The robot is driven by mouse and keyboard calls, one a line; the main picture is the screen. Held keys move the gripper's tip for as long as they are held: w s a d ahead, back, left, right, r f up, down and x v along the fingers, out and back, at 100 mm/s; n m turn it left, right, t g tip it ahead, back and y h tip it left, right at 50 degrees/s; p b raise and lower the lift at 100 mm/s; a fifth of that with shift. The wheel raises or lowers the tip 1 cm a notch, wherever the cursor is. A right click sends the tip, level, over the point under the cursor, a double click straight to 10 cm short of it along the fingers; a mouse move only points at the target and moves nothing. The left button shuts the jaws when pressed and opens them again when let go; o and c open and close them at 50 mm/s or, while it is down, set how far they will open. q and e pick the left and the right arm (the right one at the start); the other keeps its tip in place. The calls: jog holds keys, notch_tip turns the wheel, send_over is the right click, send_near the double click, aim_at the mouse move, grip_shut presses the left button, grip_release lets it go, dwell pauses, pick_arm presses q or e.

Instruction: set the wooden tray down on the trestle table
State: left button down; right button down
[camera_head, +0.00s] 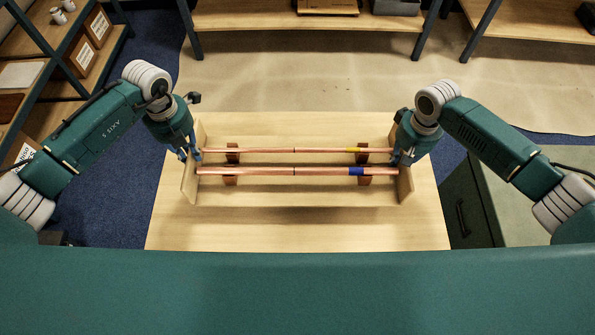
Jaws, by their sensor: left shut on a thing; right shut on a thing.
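The wooden tray (297,192) is a long, pale tray with raised end walls, over the pale wooden table (297,233) in front of me. Two copper pipes lie lengthwise in it on dark brown supports. The far pipe (265,150) has a yellow band and the near pipe (260,171) a blue band. My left gripper (193,153) is shut on the tray's left end wall. My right gripper (402,158) is shut on its right end wall. From this angle I cannot tell whether the tray's underside touches the tabletop.
A shelf unit (50,55) with boxes stands at the left. A green cabinet (480,205) stands at the right of the table. Wooden benches (300,17) stand at the back beyond open floor. The tabletop's near part is bare.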

pick_arm(q)
jog(key=c, duration=1.7)
grip_release()
jog(key=shift+s+r, duration=0.2)
jog(key=shift+s, duration=0.15)
pick_arm(e)
jog(key=c, duration=1.7)
grip_release()
jog(key=shift+s+r, duration=0.15)
jog(key=shift+s, duration=0.15)
pick_arm(q)
jog(key=shift+w+f, duration=0.2)
jog(key=shift+w, duration=0.1)
pick_arm(e)
jog(key=shift+w+f, duration=0.2)
jog(key=shift+w, duration=0.1)
pick_arm(q)
jog(key=shift+r, duration=0.2)
notch_tip(320, 180, up, 10)
jog(key=shift+r, duration=0.15)
pick_arm(e)
jog(key=shift+s+r, duration=0.1)
jog(key=shift+r, duration=0.1)
pick_arm(q)
jog(key=shift+r, duration=0.65)
pick_arm(e)
notch_tip(320, 180, up, 12)
jog(key=shift+f, duration=0.1)
